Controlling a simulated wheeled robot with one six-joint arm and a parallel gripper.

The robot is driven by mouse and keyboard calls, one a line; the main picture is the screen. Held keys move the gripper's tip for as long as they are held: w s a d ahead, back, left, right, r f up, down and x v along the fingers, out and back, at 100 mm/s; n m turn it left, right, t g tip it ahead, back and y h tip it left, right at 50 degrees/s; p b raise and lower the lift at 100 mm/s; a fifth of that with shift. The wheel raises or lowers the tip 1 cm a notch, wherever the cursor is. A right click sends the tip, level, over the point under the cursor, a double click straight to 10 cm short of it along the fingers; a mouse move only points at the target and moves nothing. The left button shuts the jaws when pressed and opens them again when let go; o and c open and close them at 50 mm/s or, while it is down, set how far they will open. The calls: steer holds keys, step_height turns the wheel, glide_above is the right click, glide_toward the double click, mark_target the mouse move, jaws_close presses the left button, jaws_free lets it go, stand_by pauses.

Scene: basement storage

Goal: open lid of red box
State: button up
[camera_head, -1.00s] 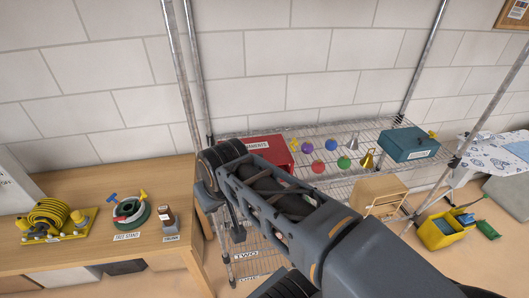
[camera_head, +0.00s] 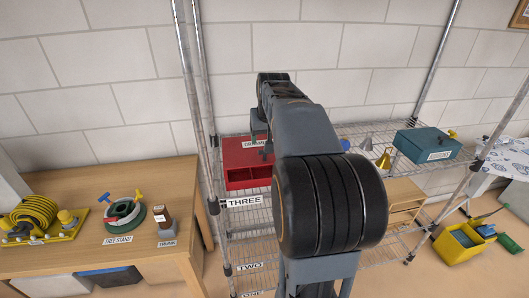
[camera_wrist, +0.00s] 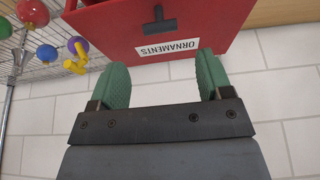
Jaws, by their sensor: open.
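The red box (camera_head: 240,176) stands on the top level of the wire shelf, with dark recesses along its near side. In the wrist view the red box (camera_wrist: 205,20) fills the top of the picture, with a white "ORNAMENTS" label (camera_wrist: 168,48) and a dark handle (camera_wrist: 158,22) on its red panel. My gripper (camera_wrist: 162,68) is open and empty, its two green fingertips apart beside the label edge of the panel. I cannot tell whether they touch it. In the head view my arm hides part of the box's right side and most of the gripper.
The wire shelf (camera_head: 243,217) has metal posts at its corners. Bells (camera_head: 384,160) and a teal box (camera_head: 428,144) stand right of the red box. A wooden table (camera_head: 60,185) is at left. The wall (camera_head: 130,60) is close behind.

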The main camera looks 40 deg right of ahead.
steer(key=x, duration=0.8)
steer(key=shift+w+f, duration=0.1)
steer(key=shift+f, duration=0.05)
steer(key=shift+c, duration=0.3)
